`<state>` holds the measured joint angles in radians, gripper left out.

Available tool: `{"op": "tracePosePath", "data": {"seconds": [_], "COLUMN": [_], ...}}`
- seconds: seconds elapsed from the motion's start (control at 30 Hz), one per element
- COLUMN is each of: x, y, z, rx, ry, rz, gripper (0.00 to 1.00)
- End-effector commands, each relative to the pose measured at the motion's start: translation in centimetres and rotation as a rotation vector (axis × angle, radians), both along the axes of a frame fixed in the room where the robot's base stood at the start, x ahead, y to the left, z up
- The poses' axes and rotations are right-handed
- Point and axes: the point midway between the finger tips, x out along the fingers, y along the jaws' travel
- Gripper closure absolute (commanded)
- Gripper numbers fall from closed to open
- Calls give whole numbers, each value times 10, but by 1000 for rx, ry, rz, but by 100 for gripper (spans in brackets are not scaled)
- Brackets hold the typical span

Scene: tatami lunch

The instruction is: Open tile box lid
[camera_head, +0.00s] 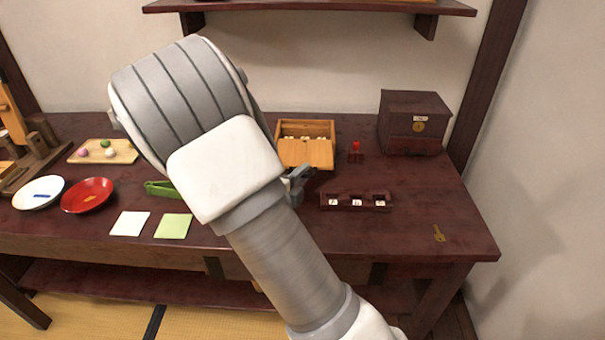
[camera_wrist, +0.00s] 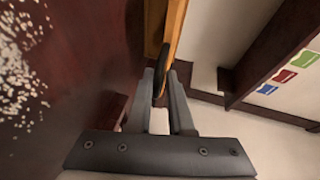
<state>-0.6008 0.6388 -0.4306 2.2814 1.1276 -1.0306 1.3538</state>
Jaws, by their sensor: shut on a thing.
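The tile box (camera_head: 329,128) is a light wooden box at the back middle of the dark table. Its orange-brown lid (camera_head: 308,153) covers the front part, and pale tiles (camera_head: 311,138) show behind it in the open back part. My gripper (camera_head: 301,176) is at the front edge of the box, mostly hidden by my arm in the head view. In the wrist view my gripper (camera_wrist: 164,90) is closed around a dark rounded handle (camera_wrist: 160,67) against the edge of the orange wooden lid (camera_wrist: 175,25).
A dark tile rack (camera_head: 355,201) with white tiles stands right of my gripper. Green tongs (camera_head: 160,188) lie left. A wall shelf (camera_head: 310,7) hangs above.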

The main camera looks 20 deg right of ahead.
Motion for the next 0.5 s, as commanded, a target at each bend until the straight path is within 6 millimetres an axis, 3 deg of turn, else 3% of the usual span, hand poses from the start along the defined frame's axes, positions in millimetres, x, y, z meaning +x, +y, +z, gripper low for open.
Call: {"op": "tracePosePath", "data": {"seconds": [0.07,0.1,0.2,0.5], "x": [-3,-3,-3,-1], "y": [1,1,1,1], "z": [-8,-8,-8,-4], "rx": [7,7,7,5], "ry": [22,22,20,10], "rz": [1,2,2,2], "gripper": [100,79,61,59]}}
